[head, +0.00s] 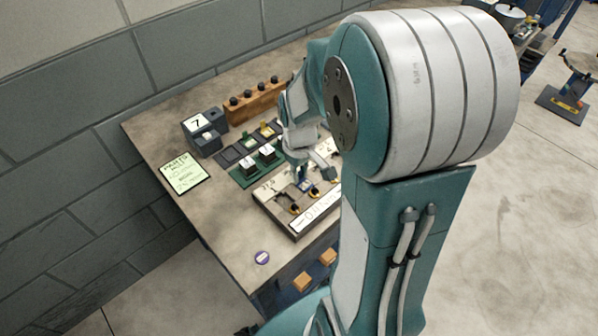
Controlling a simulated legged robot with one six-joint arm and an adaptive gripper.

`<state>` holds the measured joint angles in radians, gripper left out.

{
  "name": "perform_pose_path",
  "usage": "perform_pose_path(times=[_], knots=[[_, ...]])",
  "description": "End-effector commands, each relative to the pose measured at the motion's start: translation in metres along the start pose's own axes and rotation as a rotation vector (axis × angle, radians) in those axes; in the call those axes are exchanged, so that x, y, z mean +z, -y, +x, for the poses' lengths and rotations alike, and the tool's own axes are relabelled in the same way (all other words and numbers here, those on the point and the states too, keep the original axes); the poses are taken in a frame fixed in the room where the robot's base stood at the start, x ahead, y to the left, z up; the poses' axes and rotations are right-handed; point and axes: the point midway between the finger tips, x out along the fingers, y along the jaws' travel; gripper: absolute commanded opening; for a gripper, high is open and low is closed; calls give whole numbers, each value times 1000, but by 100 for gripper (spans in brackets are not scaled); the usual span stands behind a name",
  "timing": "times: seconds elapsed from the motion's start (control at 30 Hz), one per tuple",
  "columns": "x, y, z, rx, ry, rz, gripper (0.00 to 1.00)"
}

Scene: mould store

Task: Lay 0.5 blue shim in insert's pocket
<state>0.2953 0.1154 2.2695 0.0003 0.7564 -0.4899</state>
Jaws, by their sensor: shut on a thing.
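My gripper (304,178) is low over the back part of a pale-topped block with cut-outs (268,197) on the bench. It is shut on a small blue piece, which looks like the blue shim (304,186); its thickness marking cannot be read. The piece is at the fingertips, just above or touching the block; I cannot tell which. The block carries dark round parts with yellow and a white lettered strip along its front. I cannot make out which cut-out is the insert's pocket. My arm hides the block's right end.
A wall stands behind.

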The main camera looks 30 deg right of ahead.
Motion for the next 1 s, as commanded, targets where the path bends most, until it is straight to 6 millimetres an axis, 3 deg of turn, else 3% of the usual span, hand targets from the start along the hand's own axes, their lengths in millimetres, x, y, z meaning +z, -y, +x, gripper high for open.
perform_pose_path(times=[0.53, 1.0], knots=[[0, 0, 8, 0, 1, 0, 2], [0, 0, 3, 0, -1, 0, 2]])
